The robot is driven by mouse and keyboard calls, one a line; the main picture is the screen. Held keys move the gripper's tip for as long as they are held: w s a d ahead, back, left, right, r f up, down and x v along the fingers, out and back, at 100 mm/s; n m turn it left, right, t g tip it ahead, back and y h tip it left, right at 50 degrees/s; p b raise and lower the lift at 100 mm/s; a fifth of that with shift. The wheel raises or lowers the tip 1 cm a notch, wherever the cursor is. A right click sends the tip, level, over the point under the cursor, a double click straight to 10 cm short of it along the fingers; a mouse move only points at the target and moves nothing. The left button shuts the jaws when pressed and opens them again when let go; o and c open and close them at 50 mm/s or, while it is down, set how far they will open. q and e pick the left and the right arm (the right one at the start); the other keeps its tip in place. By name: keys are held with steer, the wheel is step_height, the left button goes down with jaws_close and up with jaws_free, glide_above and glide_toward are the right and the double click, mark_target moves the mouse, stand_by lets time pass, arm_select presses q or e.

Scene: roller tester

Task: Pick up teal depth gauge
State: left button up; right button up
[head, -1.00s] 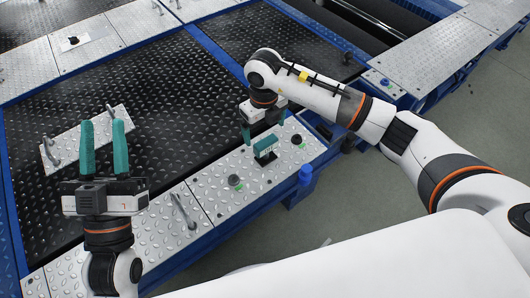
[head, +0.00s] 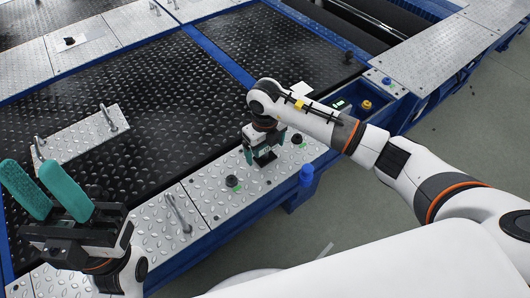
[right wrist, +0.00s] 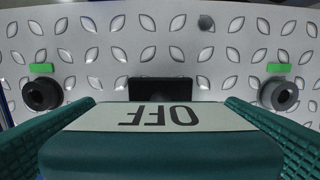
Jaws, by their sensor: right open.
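The teal depth gauge (head: 264,157) stands on the silver tread plate, mostly hidden under my right gripper (head: 264,149). In the right wrist view the gauge (right wrist: 160,155) is a teal body with a pale upper face reading OFF upside down. It sits between the two teal fingers, one on each side; the fingers are open, and I cannot tell whether they touch it. My left gripper (head: 31,172) is open and empty, with its teal fingers apart, over the dark tread deck at the left.
The silver tread plate (head: 208,200) carries dark knobs (head: 232,181) near the gauge. In the wrist view, two knobs (right wrist: 42,93) with green labels and a black block (right wrist: 160,89) show beyond it.

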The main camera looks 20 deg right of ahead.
steer(key=shift+f, duration=0.35)
steer(key=shift+c, duration=0.4)
steer(key=c, duration=1.2)
steer(key=shift+r, duration=0.1)
steer(key=shift+w+r, duration=0.1)
